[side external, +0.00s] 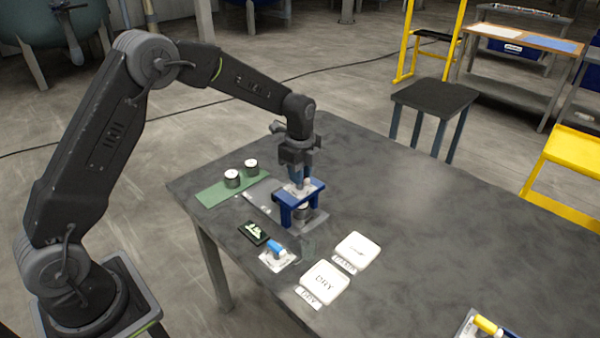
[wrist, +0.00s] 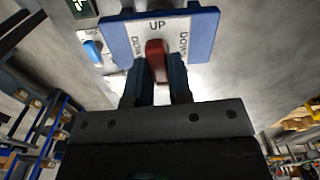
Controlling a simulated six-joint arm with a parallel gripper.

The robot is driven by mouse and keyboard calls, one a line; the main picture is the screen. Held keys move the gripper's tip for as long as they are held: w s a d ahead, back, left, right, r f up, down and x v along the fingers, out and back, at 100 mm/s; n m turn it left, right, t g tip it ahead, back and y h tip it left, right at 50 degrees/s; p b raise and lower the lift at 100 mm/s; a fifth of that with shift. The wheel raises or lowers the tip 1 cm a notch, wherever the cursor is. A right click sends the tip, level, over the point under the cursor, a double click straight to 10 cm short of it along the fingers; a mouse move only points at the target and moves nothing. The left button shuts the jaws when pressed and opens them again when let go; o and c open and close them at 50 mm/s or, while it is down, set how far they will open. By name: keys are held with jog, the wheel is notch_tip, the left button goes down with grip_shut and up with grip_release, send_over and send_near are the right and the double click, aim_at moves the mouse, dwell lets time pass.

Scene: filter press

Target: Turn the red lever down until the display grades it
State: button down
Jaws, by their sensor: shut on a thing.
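The blue press (side external: 300,203) stands on the dark table under my gripper (side external: 304,177). In the wrist view its blue top (wrist: 203,35) carries a white plate marked UP in the middle and DOWN at both sides. The red lever (wrist: 156,50) lies in line with the UP mark. My gripper (wrist: 160,72) is shut on the lever, one blue finger on each side; the fingers hide part of it. In the side view the lever is hidden by my gripper. The small dark display (side external: 252,232) shows green characters, too small to read; part of it shows in the wrist view (wrist: 82,8).
A blue-handled switch (side external: 276,248) on a white plate stands near the display. A green mat (side external: 222,193) with two round pieces lies at the left. White pads (side external: 325,279), one marked DRY, lie in front. The table's right side is mostly clear.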

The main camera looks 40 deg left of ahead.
jog(key=n, duration=0.8)
jog(key=shift+n, duration=0.4)
jog(key=n, duration=0.4)
jog(key=shift+r+n, duration=0.1)
jog(key=shift+n, duration=2)
jog(key=c, duration=1)
grip_release()
jog(key=shift+c, duration=0.2)
notch_tip(320, 180, up, 14)
